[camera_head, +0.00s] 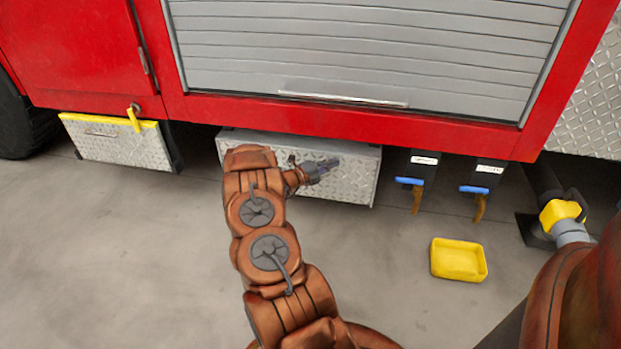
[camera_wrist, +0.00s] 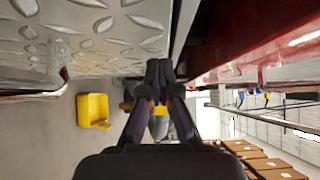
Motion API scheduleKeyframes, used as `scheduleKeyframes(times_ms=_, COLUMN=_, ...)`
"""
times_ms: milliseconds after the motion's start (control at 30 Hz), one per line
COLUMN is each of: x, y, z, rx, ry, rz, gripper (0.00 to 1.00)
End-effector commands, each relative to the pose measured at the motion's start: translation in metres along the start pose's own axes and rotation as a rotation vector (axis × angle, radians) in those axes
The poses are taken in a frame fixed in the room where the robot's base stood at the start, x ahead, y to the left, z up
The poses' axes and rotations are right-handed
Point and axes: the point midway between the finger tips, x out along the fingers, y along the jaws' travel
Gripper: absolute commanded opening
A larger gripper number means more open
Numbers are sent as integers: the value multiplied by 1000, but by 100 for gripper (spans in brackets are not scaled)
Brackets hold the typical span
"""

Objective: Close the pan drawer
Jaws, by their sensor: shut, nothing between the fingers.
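The pan drawer (camera_head: 352,179) is a diamond-plate box under the red truck, below the grey roller shutter. Its grey top edge shows in front of the truck's lower sill, so it stands out somewhat. My arm hides its left part. My gripper (camera_head: 328,163) is shut and empty, pointing right across the drawer's front near its top edge. In the wrist view the closed fingertips (camera_wrist: 160,72) lie beside the diamond-plate surface (camera_wrist: 90,30), with a dark gap and the red body to the right. I cannot tell whether they touch the drawer.
Another diamond-plate box with a yellow top edge (camera_head: 110,142) hangs at the left. Blue-handled valves (camera_head: 410,181) hang right of the drawer. A yellow tray (camera_head: 459,260) and a yellow-and-grey hose coupling (camera_head: 562,214) are at the right. The floor in front is otherwise clear.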

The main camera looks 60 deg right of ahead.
Motion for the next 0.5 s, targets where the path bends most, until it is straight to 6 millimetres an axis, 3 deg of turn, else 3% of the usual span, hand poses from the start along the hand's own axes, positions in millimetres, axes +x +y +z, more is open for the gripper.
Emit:
scheduleKeyframes(times_ms=200, x=-25, y=3, z=-19, rx=-9, ry=0, rz=1, gripper=0)
scheduleKeyframes(times_ms=500, x=-70, y=0, z=-17, rx=-11, ry=-4, rz=1, gripper=0)
